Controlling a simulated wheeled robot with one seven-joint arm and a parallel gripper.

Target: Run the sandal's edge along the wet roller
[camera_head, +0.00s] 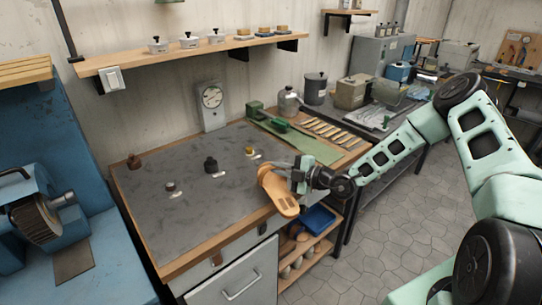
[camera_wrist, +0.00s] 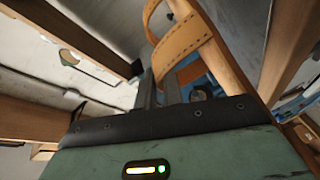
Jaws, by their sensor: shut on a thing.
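The tan sandal (camera_head: 284,201) hangs over the right front edge of the grey-topped bench (camera_head: 190,215), tilted, with its sole toward the bench. My gripper (camera_head: 295,181) is shut on it from the right. In the wrist view, the sandal's punched strap (camera_wrist: 183,42) and sole edge rise beyond my gripper's dark fingers (camera_wrist: 160,88); the exact contact is partly hidden. A green device (camera_head: 268,119) stands at the back of the bench. I cannot tell whether it holds the wet roller, and no roller is clearly visible.
A blue machine with a brush wheel (camera_head: 36,218) is at left. The bench's front middle is clear.

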